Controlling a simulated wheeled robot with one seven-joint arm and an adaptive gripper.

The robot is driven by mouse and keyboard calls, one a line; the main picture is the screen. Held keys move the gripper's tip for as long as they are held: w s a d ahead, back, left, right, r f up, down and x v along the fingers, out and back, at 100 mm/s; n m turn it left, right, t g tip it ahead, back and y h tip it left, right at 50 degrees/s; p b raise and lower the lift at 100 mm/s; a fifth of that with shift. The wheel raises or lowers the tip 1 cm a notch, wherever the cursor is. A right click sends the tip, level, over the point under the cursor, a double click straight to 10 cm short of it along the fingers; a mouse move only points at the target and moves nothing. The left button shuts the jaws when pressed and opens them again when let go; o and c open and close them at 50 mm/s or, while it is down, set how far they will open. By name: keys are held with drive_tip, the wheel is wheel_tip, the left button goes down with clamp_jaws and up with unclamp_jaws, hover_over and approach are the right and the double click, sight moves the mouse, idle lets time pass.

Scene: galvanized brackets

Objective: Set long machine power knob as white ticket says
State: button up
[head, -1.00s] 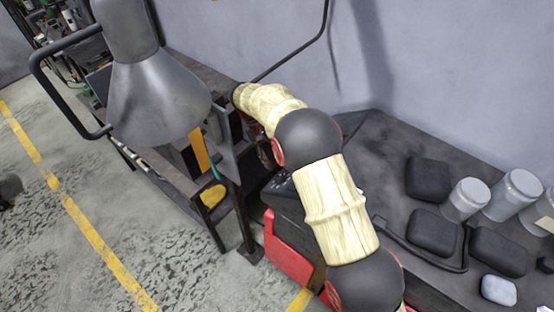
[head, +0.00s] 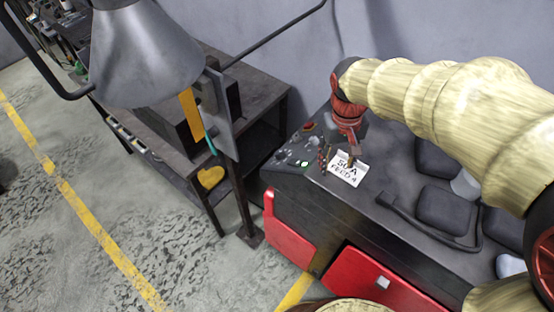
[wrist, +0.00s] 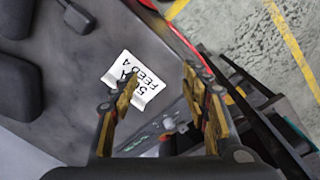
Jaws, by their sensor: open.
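The white ticket (head: 346,175) lies on the dark top of the long machine (head: 395,228); it seems to read "50 A" and "FEED 4". It also shows in the wrist view (wrist: 143,84), upside down and partly covered by a finger. The control panel (head: 290,140) at the machine's left end carries several small knobs and buttons, one pale green-white (head: 303,163), one red (head: 309,126). I cannot tell which is the power knob or read its setting. My gripper (head: 338,160) is open and empty, pointing down over the ticket's left edge, beside the panel.
Dark padded blocks (head: 437,205) and a bent dark bar (head: 425,230) lie on the machine top to the right. A metal bench (head: 262,88) and a lamp-like grey cone (head: 145,58) stand to the left. Red panels (head: 385,280) face the floor.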

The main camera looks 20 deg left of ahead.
drive_tip(key=s+d+m+t+y+b, duration=0.1)
drive_tip(key=s+d+m+t+b, duration=0.15)
drive_tip(key=s+d+b, duration=0.6)
drive_tip(key=n+t+y+b, duration=0.3)
drive_tip(key=t+b, duration=0.5)
drive_tip(key=t, duration=0.3)
hover_over(277, 155)
drive_tip(key=s, duration=0.4)
wheel_tip(277, 155, down, 10)
wheel_tip(277, 155, down, 8)
drive_tip(key=s+h+b, duration=0.2)
drive_tip(key=s+h, duration=0.1)
drive_tip(key=h, duration=0.1)
drive_tip(key=b+x, duration=0.1)
drive_tip(key=x, duration=0.2)
drive_tip(key=b+x, duration=0.1)
drive_tip(key=x, duration=0.3)
drive_tip(key=shift+w+a, duration=0.2)
drive_tip(key=shift+w, duration=0.1)
